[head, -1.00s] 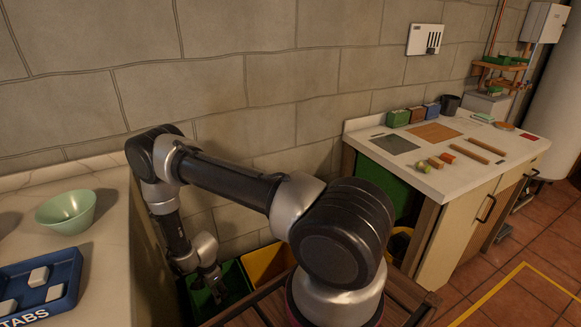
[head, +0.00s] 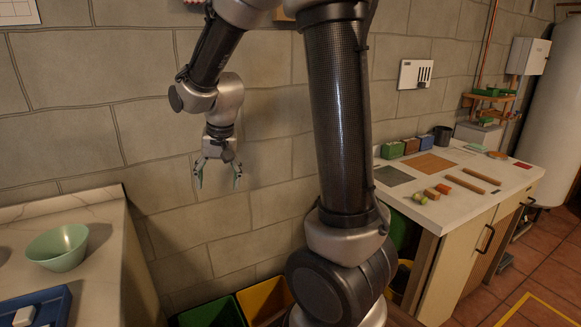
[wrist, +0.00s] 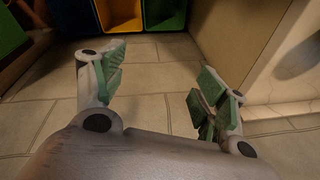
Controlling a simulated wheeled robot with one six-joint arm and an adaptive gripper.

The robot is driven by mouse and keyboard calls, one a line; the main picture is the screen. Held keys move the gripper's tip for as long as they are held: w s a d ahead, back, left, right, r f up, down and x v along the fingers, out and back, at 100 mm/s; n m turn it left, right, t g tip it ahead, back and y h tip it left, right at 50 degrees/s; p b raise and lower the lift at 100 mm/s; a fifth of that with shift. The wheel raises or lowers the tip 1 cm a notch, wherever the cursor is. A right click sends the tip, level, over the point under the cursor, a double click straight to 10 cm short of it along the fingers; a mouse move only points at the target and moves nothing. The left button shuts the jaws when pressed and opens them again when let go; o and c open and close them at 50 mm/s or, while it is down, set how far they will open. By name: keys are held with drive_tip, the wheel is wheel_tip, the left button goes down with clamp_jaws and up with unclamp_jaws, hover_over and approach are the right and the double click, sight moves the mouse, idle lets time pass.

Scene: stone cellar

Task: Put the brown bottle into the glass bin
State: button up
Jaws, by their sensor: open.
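My gripper (head: 217,178) is open and hangs fingers down in front of the stone wall, above the bins in the head view. In the wrist view its green-padded fingers (wrist: 165,80) are spread apart with nothing between them. The brown bottle is not visible in either view. A green bin (head: 212,314) and a yellow bin (head: 266,299) stand low by the wall. The wrist view shows a blue bin (wrist: 70,16), a yellow bin (wrist: 119,16) and a green bin (wrist: 164,13). No label shows which is for glass, and the bins' contents are hidden.
A marble counter (head: 98,222) at left holds a pale green bowl (head: 58,247) and a blue tray (head: 55,306). A white worktable (head: 430,212) at right holds small blocks and mats. The air around my gripper is clear.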

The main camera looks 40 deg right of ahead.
drive_tip(key=s+d+r+n, duration=0.2)
drive_tip(key=s+r, duration=0.1)
drive_tip(key=s, duration=0.4)
drive_tip(key=s+d+r+n+t, duration=0.1)
drive_tip(key=s+r+n, duration=0.1)
drive_tip(key=s, duration=0.6)
drive_tip(key=s+d+r+n, duration=0.1)
drive_tip(key=s+d+r, duration=0.1)
drive_tip(key=s+r, duration=0.3)
drive_tip(key=s, duration=0.3)
drive_tip(key=shift+d+n, duration=0.35)
drive_tip(key=shift+n, duration=0.05)
drive_tip(key=shift+a, duration=0.1)
